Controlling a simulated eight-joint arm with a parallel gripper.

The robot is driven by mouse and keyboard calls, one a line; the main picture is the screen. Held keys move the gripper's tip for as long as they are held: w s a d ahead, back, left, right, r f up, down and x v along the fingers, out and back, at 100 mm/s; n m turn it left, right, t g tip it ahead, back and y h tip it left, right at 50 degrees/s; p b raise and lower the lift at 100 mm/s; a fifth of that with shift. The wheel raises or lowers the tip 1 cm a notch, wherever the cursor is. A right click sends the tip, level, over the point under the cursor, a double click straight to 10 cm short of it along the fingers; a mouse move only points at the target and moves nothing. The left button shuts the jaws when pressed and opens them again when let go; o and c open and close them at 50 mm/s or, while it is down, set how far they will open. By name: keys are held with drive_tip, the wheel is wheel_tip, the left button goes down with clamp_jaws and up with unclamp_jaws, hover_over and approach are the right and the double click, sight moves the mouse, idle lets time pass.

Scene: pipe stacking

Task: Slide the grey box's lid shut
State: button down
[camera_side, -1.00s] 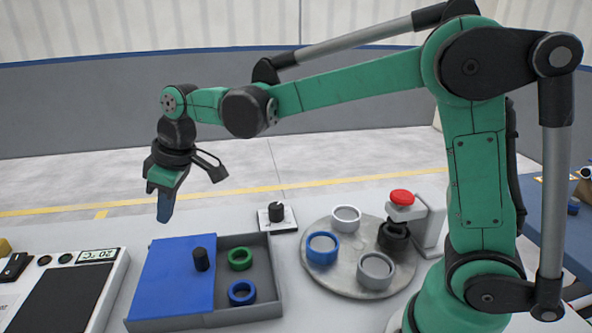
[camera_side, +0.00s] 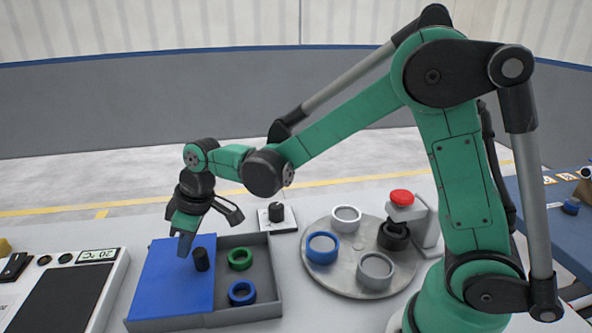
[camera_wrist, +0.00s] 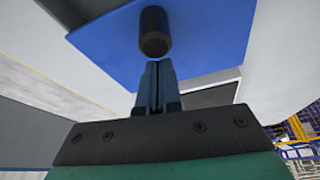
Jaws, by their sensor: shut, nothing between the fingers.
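The grey box (camera_side: 262,312) stands on the table with its blue lid (camera_side: 165,283) covering the left part. The right part is uncovered and holds a green ring (camera_side: 240,258) and a blue ring (camera_side: 242,292). A black knob (camera_side: 201,260) stands upright near the lid's right edge. My gripper (camera_side: 184,244) is shut and empty, its tips low over the lid, just left of and behind the knob. In the wrist view the shut fingers (camera_wrist: 157,70) point toward the knob (camera_wrist: 154,32) on the blue lid (camera_wrist: 205,30). I cannot tell whether they touch it.
A round grey plate (camera_side: 342,283) with several rings is right of the box, beside a red-topped stand (camera_side: 402,198). A small white plate with a black knob (camera_side: 276,212) is behind the box. A scale (camera_side: 75,292) is at left.

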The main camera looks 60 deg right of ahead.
drive_tip(key=s+d, duration=0.8)
idle(0.4)
drive_tip(key=w+a, duration=0.1)
drive_tip(key=w, duration=0.1)
drive_tip(key=w+a, duration=0.1)
drive_tip(key=shift+w+a, duration=0.3)
drive_tip(key=shift+w, duration=0.05)
drive_tip(key=v, duration=1)
drive_tip(key=s+d+f+m+t+h, duration=0.1)
drive_tip(key=s+f+m+t+h, duration=0.1)
drive_tip(key=s+m, duration=0.3)
drive_tip(key=shift+s+d+f+m+t, duration=0.15)
drive_tip(key=shift+s+f+m+t, duration=0.15)
drive_tip(key=shift+f+m+t, duration=0.45)
drive_tip(key=shift+r, duration=0.2)
